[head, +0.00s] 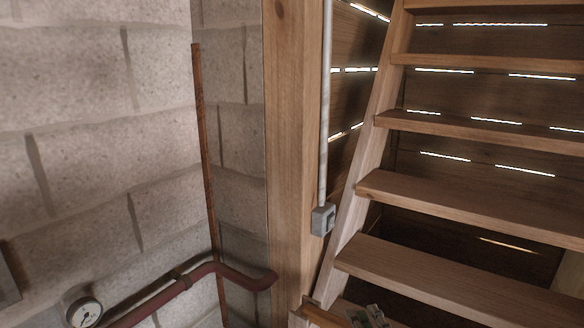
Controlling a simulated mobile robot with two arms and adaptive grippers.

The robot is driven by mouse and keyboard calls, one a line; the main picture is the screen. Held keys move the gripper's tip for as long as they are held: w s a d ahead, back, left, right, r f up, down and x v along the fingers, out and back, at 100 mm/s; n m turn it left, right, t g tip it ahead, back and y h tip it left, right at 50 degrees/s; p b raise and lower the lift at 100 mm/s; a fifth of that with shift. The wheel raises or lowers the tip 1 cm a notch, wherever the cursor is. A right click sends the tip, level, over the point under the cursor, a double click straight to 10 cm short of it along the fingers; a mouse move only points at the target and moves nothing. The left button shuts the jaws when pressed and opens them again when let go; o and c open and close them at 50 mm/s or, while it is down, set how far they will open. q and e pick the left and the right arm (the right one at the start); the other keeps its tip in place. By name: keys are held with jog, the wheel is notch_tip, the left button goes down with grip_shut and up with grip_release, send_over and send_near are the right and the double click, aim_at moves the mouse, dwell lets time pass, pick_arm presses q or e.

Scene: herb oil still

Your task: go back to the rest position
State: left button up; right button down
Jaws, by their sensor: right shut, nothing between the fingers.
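My right gripper (368,316) shows only in part at the bottom edge of the head view, right of the middle. It is shut and empty, in front of the foot of the wooden stairs (455,205). The rest of it is cut off by the frame. My left gripper is not in view.
A block wall (90,110) fills the left, with a dark red pipe (165,290), a round gauge (84,312) and a thin rusty upright pipe (204,150). A wooden post (290,150) stands beside a grey conduit (325,100) ending in a small box (323,219).

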jog(key=s+d+f+n+g+h, duration=0.2)
jog(key=s+f+n+g, duration=0.6)
jog(key=s+f, duration=0.45)
jog(key=s+d+f+n+g, duration=0.1)
jog(key=s+n+g, duration=0.15)
jog(key=s, duration=0.35)
jog(key=s+d+f+n+g+h, duration=0.1)
jog(key=s+n+g, duration=0.1)
jog(key=s+n, duration=0.35)
jog(key=s+d+f+n+g, duration=0.1)
jog(key=s+f+g, duration=0.1)
jog(key=s, duration=0.6)
notch_tip(320, 180, down, 25)
jog(key=s+d+f+g, duration=0.2)
jog(key=s+f, duration=1.5)
jog(key=s, duration=0.1)
jog(key=shift+d+n, duration=0.35)
jog(key=shift+n, duration=0.05)
jog(key=shift+f, duration=0.1)
